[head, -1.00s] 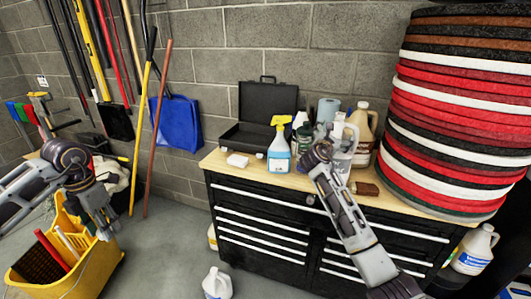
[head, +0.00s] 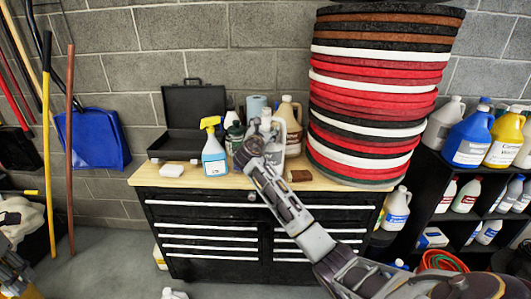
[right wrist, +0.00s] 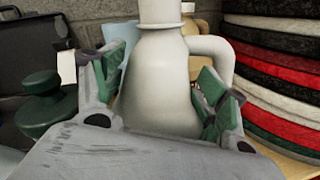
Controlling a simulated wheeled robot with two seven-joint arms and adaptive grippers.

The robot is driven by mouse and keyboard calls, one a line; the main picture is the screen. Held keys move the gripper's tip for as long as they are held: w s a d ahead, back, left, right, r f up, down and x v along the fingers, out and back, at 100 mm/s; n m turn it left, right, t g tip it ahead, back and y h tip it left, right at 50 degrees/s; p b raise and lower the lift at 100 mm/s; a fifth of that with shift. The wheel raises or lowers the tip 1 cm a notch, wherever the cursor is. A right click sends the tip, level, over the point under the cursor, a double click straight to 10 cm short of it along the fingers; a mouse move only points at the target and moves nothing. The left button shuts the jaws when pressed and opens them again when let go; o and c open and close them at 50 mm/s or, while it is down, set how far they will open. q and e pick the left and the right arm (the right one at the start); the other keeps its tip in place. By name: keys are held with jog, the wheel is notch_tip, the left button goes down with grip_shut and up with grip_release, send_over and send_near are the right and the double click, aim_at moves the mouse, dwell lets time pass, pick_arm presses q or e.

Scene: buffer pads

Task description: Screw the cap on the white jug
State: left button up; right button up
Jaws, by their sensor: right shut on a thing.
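The white jug (right wrist: 160,85) stands between the two fingers of my right gripper (right wrist: 155,95) in the right wrist view, its handle on the right. The gripper is shut on the jug's body, with greenish finger pads on both sides. The jug's top is cut off by the upper edge there. In the head view the jug (head: 267,127) is on the workbench, partly hidden by my right gripper (head: 255,148). I cannot make out a separate cap.
A tall pad stack (head: 375,95) is close on the right. The bench's front left is mostly clear.

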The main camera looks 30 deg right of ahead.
jog(key=shift+f, duration=0.15)
jog(key=c, duration=1)
jog(key=shift+r, duration=0.25)
jog(key=shift+f, duration=0.1)
jog(key=shift+w+d+r, duration=0.1)
jog(key=shift+r, duration=0.2)
jog(key=shift+d+r, duration=0.1)
jog(key=shift+r, duration=0.45)
notch_tip(320, 180, up, 26)
dwell(1.8)
jog(key=shift+r, duration=0.25)
dwell(1.3)
